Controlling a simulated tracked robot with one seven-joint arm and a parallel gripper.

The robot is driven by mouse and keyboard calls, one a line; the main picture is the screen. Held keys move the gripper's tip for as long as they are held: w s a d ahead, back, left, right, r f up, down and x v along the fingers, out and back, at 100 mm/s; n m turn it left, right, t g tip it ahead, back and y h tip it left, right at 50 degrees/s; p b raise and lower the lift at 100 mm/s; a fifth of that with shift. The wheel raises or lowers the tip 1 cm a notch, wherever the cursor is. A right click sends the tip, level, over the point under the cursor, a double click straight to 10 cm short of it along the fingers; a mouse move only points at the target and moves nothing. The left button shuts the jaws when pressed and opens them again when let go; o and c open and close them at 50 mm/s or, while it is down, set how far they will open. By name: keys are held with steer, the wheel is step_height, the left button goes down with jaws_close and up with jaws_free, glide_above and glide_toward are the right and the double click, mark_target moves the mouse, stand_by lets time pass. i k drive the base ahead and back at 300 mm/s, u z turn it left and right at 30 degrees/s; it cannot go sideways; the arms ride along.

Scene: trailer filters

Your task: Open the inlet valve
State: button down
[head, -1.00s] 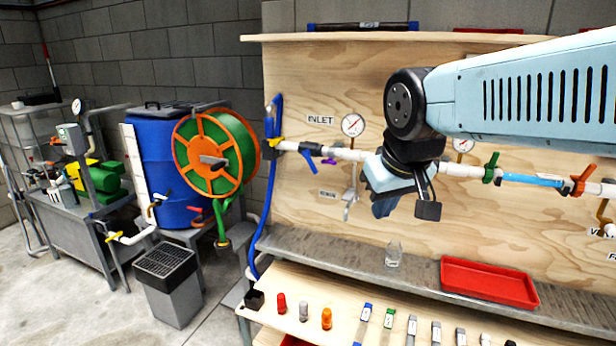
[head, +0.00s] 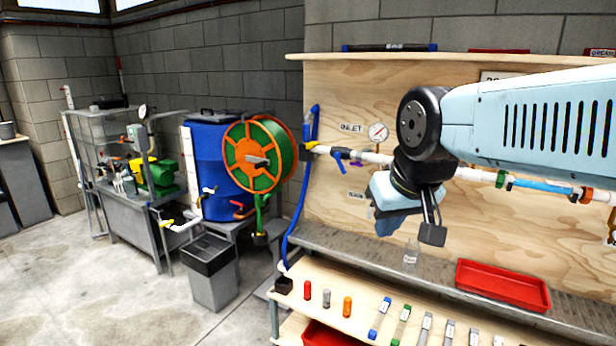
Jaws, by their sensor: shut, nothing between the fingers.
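The inlet valve (head: 339,154) has a blue lever and sits on the white pipe at the upper left of the wooden panel. The lever slants down from the pipe. The INLET label (head: 351,128) and a round gauge (head: 378,132) are just above and to the right of it. My gripper (head: 388,228) hangs below my wrist, in front of the panel and to the right of the valve. It is shut and empty, apart from the valve. My wrist hides part of the pipe.
The pipe (head: 473,174) runs right to a green-handled valve (head: 503,178). A blue hose (head: 298,215) hangs at the panel's left edge, beside a green-orange reel (head: 260,155). A red tray (head: 503,286) lies on the metal ledge. Floor (head: 120,290) is clear at front left.

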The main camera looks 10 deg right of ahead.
mark_target(337, 156)
steer(key=u, duration=0.1)
steer(key=i, duration=0.85)
steer(key=z, duration=0.05)
